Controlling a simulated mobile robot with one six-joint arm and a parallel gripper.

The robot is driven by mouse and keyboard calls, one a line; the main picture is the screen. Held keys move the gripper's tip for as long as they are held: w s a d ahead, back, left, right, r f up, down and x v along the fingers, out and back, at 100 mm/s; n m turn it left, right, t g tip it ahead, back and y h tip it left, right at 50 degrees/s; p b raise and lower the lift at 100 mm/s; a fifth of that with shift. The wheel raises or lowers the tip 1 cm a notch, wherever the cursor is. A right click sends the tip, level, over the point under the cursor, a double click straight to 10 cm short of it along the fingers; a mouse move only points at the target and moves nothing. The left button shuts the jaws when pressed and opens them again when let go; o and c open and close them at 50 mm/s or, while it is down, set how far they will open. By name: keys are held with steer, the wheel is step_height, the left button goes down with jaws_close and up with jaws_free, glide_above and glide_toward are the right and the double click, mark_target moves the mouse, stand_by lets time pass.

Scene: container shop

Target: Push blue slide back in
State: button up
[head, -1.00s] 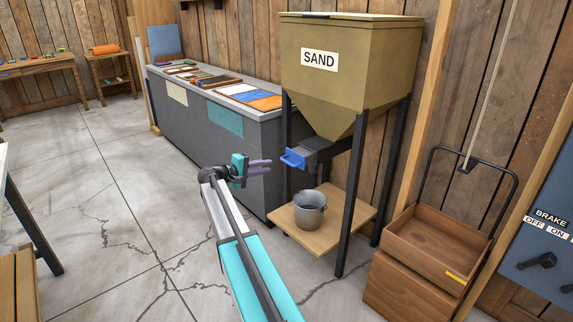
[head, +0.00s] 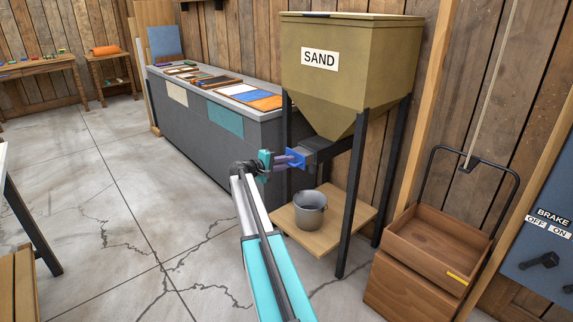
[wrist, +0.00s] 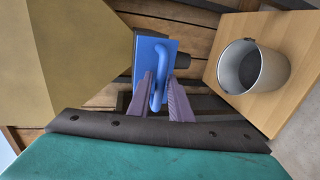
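The blue slide (head: 297,154) sticks out of the metal outlet under the sand hopper (head: 350,75). In the wrist view the slide's blue plate and looped handle (wrist: 158,88) face me. My gripper (head: 284,161) is at the handle, with its purple fingers on either side of it. In the wrist view my gripper (wrist: 161,82) looks open, its fingers apart with the handle between them. I cannot tell whether the fingers touch the handle. In the head view the slide hides the fingertips.
A grey bucket (head: 310,209) stands on a wooden shelf (head: 345,212) below the outlet. Dark hopper legs (head: 351,195) stand close by. A grey counter (head: 185,112) runs behind my gripper. A wooden box cart (head: 430,250) stands to the right.

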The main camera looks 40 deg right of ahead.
steer(key=shift+d, duration=0.15)
jaws_close()
steer(key=shift+w, duration=0.15)
